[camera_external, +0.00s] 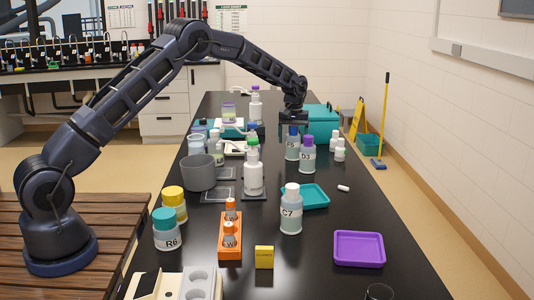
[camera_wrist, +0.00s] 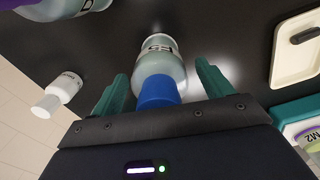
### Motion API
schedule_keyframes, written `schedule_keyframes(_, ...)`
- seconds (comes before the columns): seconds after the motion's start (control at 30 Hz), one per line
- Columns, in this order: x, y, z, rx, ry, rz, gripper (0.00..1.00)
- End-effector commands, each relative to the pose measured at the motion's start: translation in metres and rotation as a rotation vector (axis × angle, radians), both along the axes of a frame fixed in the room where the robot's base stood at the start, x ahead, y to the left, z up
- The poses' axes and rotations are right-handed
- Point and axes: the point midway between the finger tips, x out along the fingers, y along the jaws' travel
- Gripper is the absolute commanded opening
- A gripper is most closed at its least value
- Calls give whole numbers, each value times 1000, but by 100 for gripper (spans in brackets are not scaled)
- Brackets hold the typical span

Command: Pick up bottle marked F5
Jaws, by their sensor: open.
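The blue-capped bottle (camera_external: 292,150) stands upright on the black bench, just under my gripper (camera_external: 293,126). In the wrist view the same bottle (camera_wrist: 160,63) shows its blue cap toward me. Its label appears upside down and looks like F5. My gripper (camera_wrist: 162,80) is open, with one green finger on each side of the cap and a gap on both sides. In the external view the gripper and the bottle D3 partly hide this bottle.
Purple-capped bottle D3 (camera_external: 307,157) stands close in front. Small white bottles (camera_external: 340,150) stand to the right, one also in the wrist view (camera_wrist: 63,88). A teal box (camera_external: 320,122) lies behind. Bottle C7 (camera_external: 291,215) and a purple tray (camera_external: 359,249) are nearer the camera.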

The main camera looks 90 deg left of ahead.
Motion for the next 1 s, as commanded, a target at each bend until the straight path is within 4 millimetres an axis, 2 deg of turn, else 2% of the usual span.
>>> schedule_keyframes(0.1,0,0,0,0,0,0,79)
schedule_keyframes(0.3,0,0,0,0,0,0,40)
schedule_keyframes(0.4,0,0,1,1,0,0,24)
schedule_keyframes(0.63,0,0,2,1,0,0,24)
schedule_keyframes(0.77,0,0,11,1,0,0,24)
schedule_keyframes(0.87,0,1,26,4,-2,0,24)
schedule_keyframes(1.0,1,0,57,4,-2,-1,24)
